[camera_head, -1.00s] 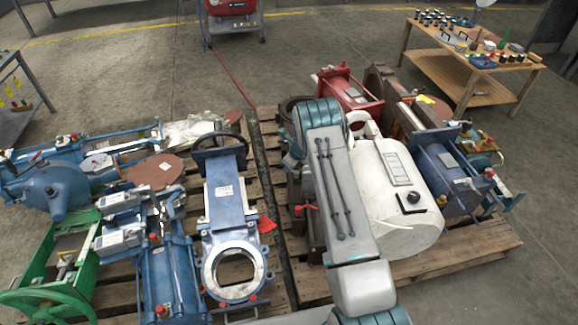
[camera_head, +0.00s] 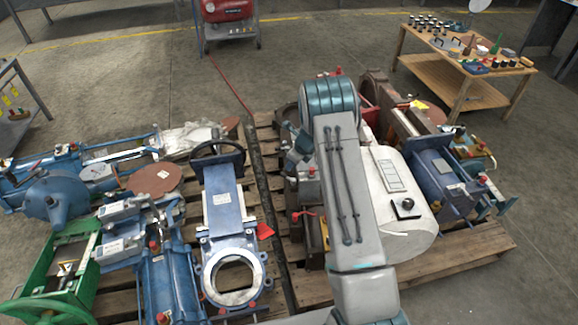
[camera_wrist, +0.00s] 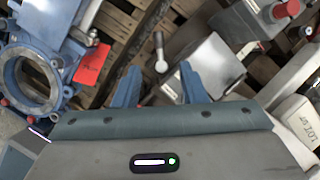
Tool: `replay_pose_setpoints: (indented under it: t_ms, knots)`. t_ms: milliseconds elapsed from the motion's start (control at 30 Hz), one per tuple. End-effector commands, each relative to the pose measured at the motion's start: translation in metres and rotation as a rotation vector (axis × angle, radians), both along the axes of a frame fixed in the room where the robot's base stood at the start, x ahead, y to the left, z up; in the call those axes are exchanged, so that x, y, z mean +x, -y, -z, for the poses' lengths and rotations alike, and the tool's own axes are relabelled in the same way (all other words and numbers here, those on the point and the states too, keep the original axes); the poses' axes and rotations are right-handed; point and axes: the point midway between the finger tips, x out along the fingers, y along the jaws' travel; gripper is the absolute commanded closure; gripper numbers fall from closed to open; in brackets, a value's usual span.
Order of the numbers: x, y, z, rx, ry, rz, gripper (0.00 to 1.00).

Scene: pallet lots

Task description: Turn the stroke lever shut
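In the wrist view, a grey lever with a rounded end (camera_wrist: 161,66) stands beyond and between the two blue fingers of my gripper (camera_wrist: 159,84). The fingers are apart and nothing is held between them. I cannot tell whether this lever is the stroke lever, or whether a finger touches it. A grey metal box (camera_wrist: 208,68) lies just right of the lever. In the head view, my arm covers much of this area and I cannot make out the gripper. A small red handle (camera_head: 303,213) shows left of my arm there.
A blue gate valve with a round opening (camera_head: 235,278) and a red tag (camera_head: 265,231) lies on the left pallet. A white cylinder (camera_head: 405,215) lies right of my arm. A wooden table (camera_head: 465,75) stands at the back right. Open floor lies behind the pallets.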

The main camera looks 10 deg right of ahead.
Motion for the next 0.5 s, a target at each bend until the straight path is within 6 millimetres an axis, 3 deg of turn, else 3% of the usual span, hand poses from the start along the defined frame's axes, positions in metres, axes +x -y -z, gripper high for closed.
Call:
replay_pose_setpoints:
  t_ms: [33, 200, 500]
  knots:
    - [-0.003, 0.002, -0.012, 0.000, 0.001, 0.001, 0.62]
    - [-0.010, 0.007, -0.029, 0.000, 0.000, 0.001, 0.62]
    - [-0.013, 0.008, -0.034, 0.000, -0.002, 0.001, 0.62]
